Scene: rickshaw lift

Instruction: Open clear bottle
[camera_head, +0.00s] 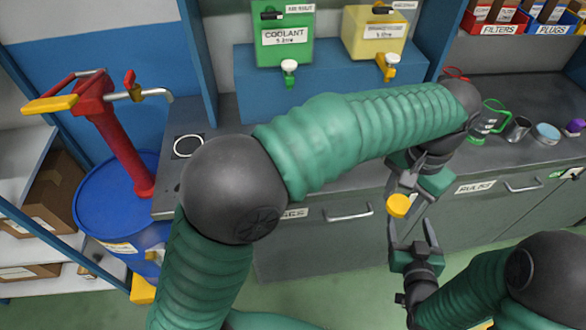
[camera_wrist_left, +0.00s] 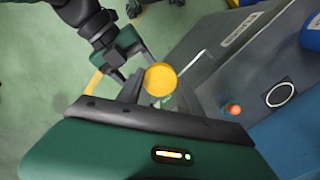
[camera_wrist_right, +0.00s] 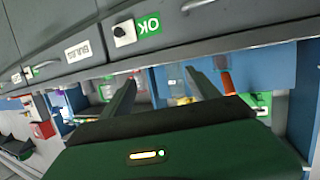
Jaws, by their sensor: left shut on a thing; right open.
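A round yellow cap (camera_head: 398,205) shows in the head view beside the jaws of my left gripper (camera_head: 404,187). In the left wrist view the yellow cap (camera_wrist_left: 160,79) sits between the fingertips of my left gripper, which is shut on the bottle it tops. The bottle's clear body is mostly hidden below the cap. My right gripper (camera_head: 413,232) is open and empty, just below the cap in the head view and apart from it. In the right wrist view its fingers (camera_wrist_right: 160,88) are spread wide.
The grey bench (camera_head: 330,185) with drawers runs behind both grippers. A green-handled jug (camera_head: 488,125), a metal cup (camera_head: 517,128) and a blue-topped tin (camera_head: 546,133) stand on its right. Coolant (camera_head: 284,38) and yellow (camera_head: 374,35) containers are at the back, a blue drum (camera_head: 110,205) at left.

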